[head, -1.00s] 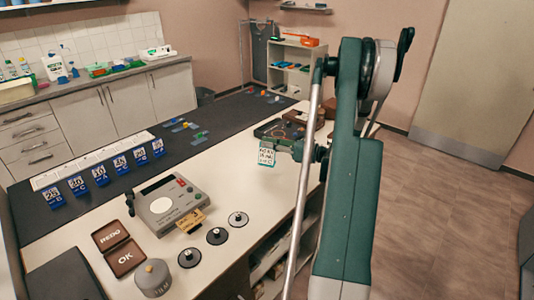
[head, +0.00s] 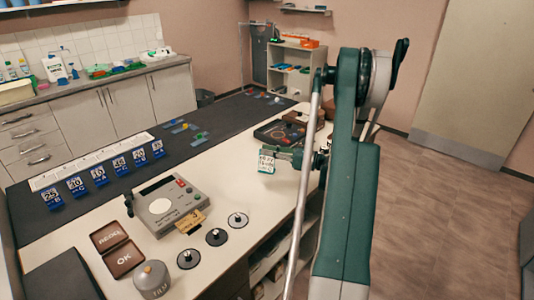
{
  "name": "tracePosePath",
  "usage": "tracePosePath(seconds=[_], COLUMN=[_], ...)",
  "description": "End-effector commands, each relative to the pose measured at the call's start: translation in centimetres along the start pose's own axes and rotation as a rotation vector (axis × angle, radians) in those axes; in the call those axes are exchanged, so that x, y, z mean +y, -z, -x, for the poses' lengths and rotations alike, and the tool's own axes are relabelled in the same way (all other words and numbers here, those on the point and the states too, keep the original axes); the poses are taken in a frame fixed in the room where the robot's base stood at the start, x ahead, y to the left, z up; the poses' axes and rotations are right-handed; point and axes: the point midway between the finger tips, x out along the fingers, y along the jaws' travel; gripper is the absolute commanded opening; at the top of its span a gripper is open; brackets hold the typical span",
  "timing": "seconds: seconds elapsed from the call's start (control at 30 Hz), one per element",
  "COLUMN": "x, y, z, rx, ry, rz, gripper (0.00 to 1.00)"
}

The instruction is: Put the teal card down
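The teal card (head: 266,162) is a small white card with dark print and a teal edge. It hangs at the end of my gripper (head: 270,149), above the white table top (head: 225,165) near its right side. My gripper is small in the head view and seen from behind, with its fingers partly hidden. The card moves with it, so it appears shut on the card. The card is tilted, and a gap to the table seems to remain, though its height is hard to judge.
A dark device (head: 275,131) lies just behind my gripper. REDO and OK trays (head: 123,257) are at front left. Blue number cards (head: 98,175) line the dark mat.

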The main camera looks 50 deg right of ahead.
Motion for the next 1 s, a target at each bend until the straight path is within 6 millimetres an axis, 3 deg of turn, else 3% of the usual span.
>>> tracePosePath(seconds=[0.1, 0.23, 0.73, 1.0], x=[-0.1, -0.1, 0.0, 0.0], y=[0.3, 0.2, -0.1, -0.2], z=[0.0, 0.0, 0.0, 2.7], rx=[0.000, 0.000, 0.000, -0.001], ry=[0.000, 0.000, 0.000, 0.002], rz=[0.000, 0.000, 0.000, 0.000], gripper=[0.00, 0.18, 0.18, 0.18])
